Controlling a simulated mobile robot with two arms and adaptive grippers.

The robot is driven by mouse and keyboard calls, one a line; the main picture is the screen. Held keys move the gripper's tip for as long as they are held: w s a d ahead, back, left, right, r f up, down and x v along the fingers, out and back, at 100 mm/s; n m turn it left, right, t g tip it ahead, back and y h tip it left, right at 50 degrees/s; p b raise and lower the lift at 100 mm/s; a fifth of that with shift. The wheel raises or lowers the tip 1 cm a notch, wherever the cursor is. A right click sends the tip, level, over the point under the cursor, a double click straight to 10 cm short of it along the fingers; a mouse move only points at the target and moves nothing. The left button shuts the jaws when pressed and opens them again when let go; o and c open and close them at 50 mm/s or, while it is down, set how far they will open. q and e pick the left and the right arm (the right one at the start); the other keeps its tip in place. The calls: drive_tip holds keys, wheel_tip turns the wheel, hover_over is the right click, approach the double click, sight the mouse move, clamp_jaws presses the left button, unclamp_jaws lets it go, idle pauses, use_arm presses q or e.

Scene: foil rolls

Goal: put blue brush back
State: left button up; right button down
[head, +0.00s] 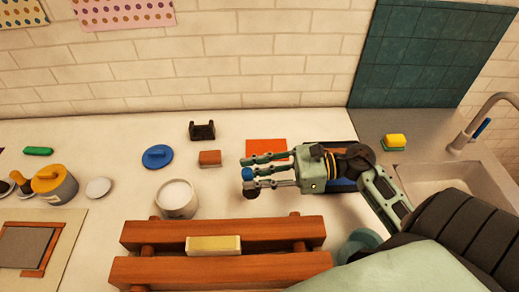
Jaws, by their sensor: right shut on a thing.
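My right gripper (246,172) reaches in from the right over the counter. It is shut on a small item with a round blue top (247,174) and a dark lower part (250,189), which looks like the blue brush. The fingers hide part of it. I cannot tell whether its lower end touches the counter. My left gripper is not in view.
A wooden rack (160,232) with a pale yellow block stands in front. A white pot (177,199), blue lid (157,157), brown block (209,158), black holder (202,131) and orange square (266,147) lie left and behind. A sink (440,176) is right.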

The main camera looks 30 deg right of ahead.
drive_tip(key=shift+n+y, duration=0.6)
drive_tip(key=d+f+b, duration=0.1)
drive_tip(key=f, duration=0.1)
drive_tip(key=d+f, duration=0.1)
drive_tip(key=f, duration=0.1)
drive_tip(key=d+f+b, duration=0.1)
drive_tip(key=f, duration=0.2)
drive_tip(key=shift+s+d+f+b, duration=0.1)
drive_tip(key=shift+s+d+b, duration=0.15)
drive_tip(key=shift+d+b, duration=0.05)
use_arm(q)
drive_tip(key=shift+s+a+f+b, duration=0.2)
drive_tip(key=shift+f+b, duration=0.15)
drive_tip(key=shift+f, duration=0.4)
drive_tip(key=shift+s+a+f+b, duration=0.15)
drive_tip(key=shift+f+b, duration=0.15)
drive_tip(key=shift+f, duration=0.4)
use_arm(e)
drive_tip(key=shift+f, duration=0.55)
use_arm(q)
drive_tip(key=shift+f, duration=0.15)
use_arm(e)
drive_tip(key=shift+f, duration=0.1)
drive_tip(key=c, duration=1.4)
unclamp_jaws()
drive_tip(key=shift+o, duration=0.6)
